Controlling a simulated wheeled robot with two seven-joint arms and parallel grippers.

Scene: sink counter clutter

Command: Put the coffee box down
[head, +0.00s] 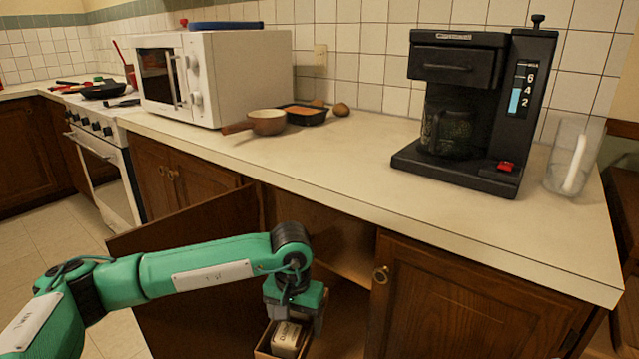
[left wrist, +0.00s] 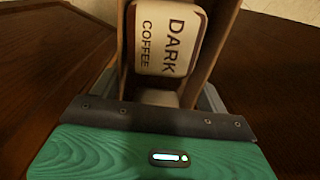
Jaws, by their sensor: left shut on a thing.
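The coffee box (head: 287,338) has a pale label and sits at the bottom of the head view, under my left gripper (head: 295,312). In the left wrist view its label reads "DARK COFFEE" (left wrist: 163,40), with brown walls on both sides of it. My left gripper is shut on the coffee box, pointing down, at the open lower cabinet below the counter. Its fingertips are mostly hidden by the box and the gripper body. I cannot tell whether the box's underside touches anything. My right gripper is not in view.
The cabinet door (head: 185,250) stands open left of my gripper, and a cabinet shelf (head: 345,255) shows behind it. A closed door (head: 460,310) is to the right. The counter (head: 350,160) holds a coffee maker (head: 465,110), a microwave (head: 235,75), a pan (head: 268,122) and a clear glass container (head: 575,155).

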